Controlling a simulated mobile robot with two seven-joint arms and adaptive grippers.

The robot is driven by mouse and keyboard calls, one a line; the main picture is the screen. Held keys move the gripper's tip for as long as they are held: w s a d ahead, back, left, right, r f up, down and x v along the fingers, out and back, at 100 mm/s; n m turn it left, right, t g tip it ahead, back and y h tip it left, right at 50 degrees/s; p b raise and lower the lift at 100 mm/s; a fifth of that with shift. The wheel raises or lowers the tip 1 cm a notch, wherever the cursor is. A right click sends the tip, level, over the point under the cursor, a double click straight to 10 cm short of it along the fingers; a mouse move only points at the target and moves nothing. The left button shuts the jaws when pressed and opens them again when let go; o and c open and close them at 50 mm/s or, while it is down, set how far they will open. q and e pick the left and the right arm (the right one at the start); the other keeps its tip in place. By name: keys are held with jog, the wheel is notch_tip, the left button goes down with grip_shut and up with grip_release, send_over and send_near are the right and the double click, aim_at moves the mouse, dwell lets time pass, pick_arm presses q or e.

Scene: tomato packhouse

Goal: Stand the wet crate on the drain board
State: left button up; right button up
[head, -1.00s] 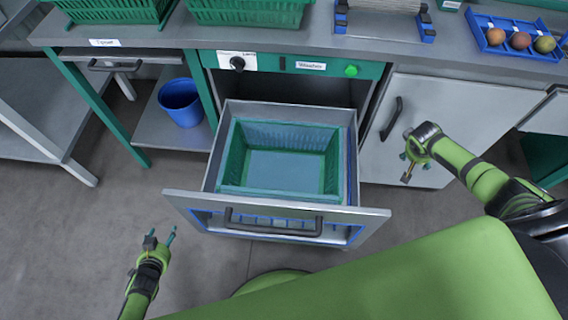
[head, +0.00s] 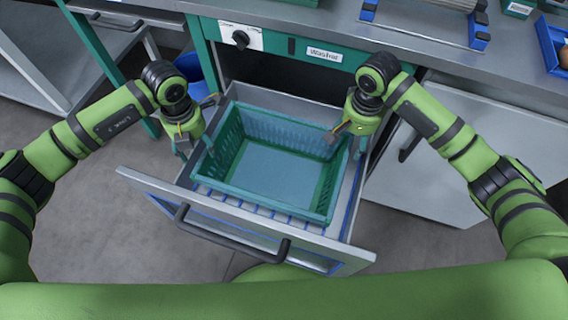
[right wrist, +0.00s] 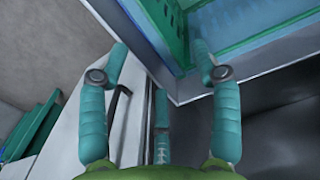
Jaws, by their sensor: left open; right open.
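The green crate (head: 228,175) lies upright and empty in the pulled-out drawer (head: 345,222) of the washer. My left gripper (head: 196,125) is open beside the crate's left end, by its rim. My right gripper (head: 350,138) is open at the crate's right end, near the rim. In the right wrist view its spread fingers (right wrist: 160,62) hold nothing, and part of the crate (right wrist: 245,22) shows beyond them. I cannot tell whether either gripper touches the crate. A grey rack with blue end pieces (head: 481,38) on the counter may be the drain board.
The counter (head: 335,22) runs above the washer. A blue tray (head: 548,45) with produce is at its right end. The drawer's front with its dark handle (head: 230,233) stands between me and the crate. A blue bin (head: 188,66) is behind my left arm.

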aim_at(202, 157)
pick_arm(q)
jog(key=shift+s+a+r, duration=0.1)
jog(key=shift+s+a, duration=0.05)
pick_arm(e)
jog(key=shift+s+a+r, duration=0.1)
jog(key=shift+a+r, duration=0.05)
pick_arm(q)
jog(key=shift+f, duration=3.6)
pick_arm(e)
jog(key=shift+f, duration=3.65)
pick_arm(q)
grip_shut()
pick_arm(e)
grip_shut()
